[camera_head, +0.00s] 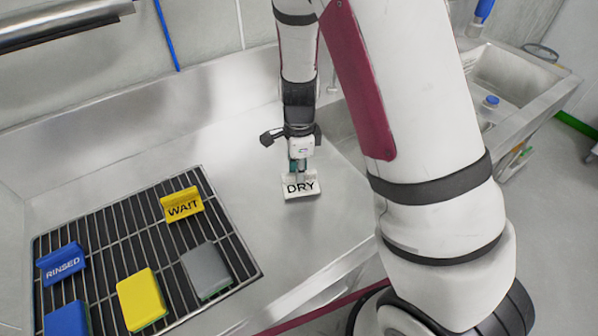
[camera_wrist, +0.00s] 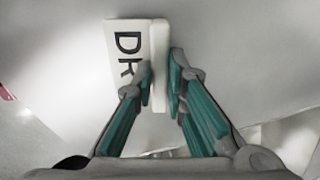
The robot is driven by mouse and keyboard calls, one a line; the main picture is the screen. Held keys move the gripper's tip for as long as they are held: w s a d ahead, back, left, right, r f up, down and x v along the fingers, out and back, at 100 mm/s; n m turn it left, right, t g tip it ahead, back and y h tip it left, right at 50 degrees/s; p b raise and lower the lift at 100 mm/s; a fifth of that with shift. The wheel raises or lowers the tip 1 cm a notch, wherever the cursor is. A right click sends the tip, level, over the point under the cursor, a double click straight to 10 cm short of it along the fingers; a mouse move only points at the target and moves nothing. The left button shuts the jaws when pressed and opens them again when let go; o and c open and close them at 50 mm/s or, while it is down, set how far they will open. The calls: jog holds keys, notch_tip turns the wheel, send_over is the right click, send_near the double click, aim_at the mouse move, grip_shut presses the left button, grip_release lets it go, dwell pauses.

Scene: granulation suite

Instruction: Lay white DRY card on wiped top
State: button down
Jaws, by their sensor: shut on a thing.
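The white DRY card (camera_head: 301,187) is at the bare steel top (camera_head: 240,225), to the right of the drain rack. I cannot tell whether its underside touches the steel. My gripper (camera_head: 299,170) is above it, pointing down, with its fingers at the card's upright part. In the wrist view the card (camera_wrist: 128,52) shows its face with the letters D and R, the rest covered by a finger. The teal fingertips of my gripper (camera_wrist: 162,85) stand on either side of the card's white ridge and are shut on it.
A black drain rack (camera_head: 150,245) at left holds a yellow WAIT card (camera_head: 183,205), a blue RINSED card (camera_head: 62,264), and blue, yellow (camera_head: 142,299) and grey (camera_head: 207,270) sponge-like blocks. A sink (camera_head: 515,80) is at the upper right. Bare steel lies between rack and card.

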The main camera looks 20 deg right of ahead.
jog(key=shift+f, duration=0.5)
jog(key=shift+f, duration=0.15)
jog(key=c, duration=1.6)
grip_release()
notch_tip(320, 180, up, 13)
jog(key=s+r+n+t, duration=0.5)
jog(key=s+r+n, duration=1.3)
jog(key=s+n, duration=0.2)
jog(key=shift+s+a+r+p, duration=0.2)
jog(key=shift+s+r+p, duration=0.1)
jog(key=shift+r+p, duration=0.1)
